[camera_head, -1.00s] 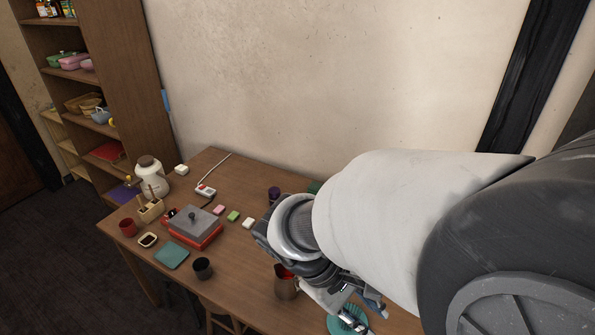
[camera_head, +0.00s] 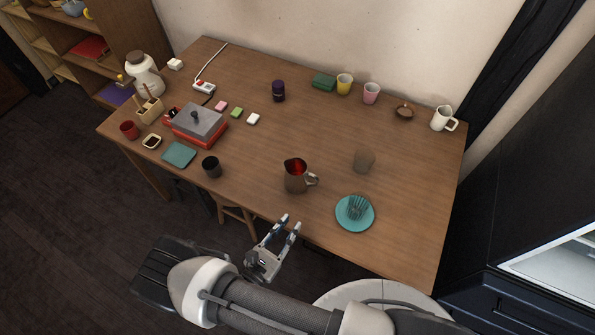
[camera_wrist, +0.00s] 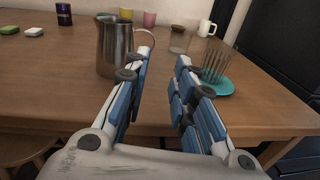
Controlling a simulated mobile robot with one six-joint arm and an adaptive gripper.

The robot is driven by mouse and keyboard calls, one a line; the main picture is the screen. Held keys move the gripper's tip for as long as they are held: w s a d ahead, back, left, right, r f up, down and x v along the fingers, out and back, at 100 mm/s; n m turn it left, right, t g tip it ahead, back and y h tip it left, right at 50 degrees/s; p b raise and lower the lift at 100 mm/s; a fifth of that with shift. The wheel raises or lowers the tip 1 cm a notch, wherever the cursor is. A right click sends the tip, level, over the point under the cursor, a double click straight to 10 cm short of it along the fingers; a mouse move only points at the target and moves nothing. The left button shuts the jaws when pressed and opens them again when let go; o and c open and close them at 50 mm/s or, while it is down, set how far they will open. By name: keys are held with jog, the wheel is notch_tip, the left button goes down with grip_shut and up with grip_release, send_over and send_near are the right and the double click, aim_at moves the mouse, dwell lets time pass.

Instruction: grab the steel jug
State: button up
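The steel jug (camera_head: 295,177) stands upright near the front edge of the wooden table, with its handle to the right and a red inside showing. It also shows in the wrist view (camera_wrist: 114,48), ahead and to the left, its lower right partly behind a finger. My gripper (camera_head: 290,222) is open and empty, in front of the table's edge and short of the jug. In the wrist view my gripper (camera_wrist: 166,58) has its two blue-padded fingers wide apart, with bare table between them.
Right of the jug are a teal plate (camera_head: 345,222) with a ribbed glass on it and a clear cup (camera_head: 364,161). A dark cup (camera_head: 211,167) stands to the left. A stool (camera_head: 237,215) is under the table's front edge. The table (camera_head: 310,130) behind the jug is clear.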

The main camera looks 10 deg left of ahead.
notch_tip(320, 180, down, 2)
jog(key=n+t+y, duration=0.1)
jog(key=n+y, duration=0.1)
jog(key=b, duration=0.1)
send_near(301, 177)
jog(key=w+d+f, duration=0.2)
jog(key=d, duration=0.1)
jog(key=w+d+f, duration=0.1)
jog(key=d, duration=0.1)
jog(key=shift+w+d+f, duration=0.1)
jog(key=shift+w+d, duration=0.05)
jog(key=b+x, duration=0.1)
jog(key=x, duration=0.4)
jog(key=shift+d, duration=0.2)
grip_shut()
jog(key=shift+f, duration=0.1)
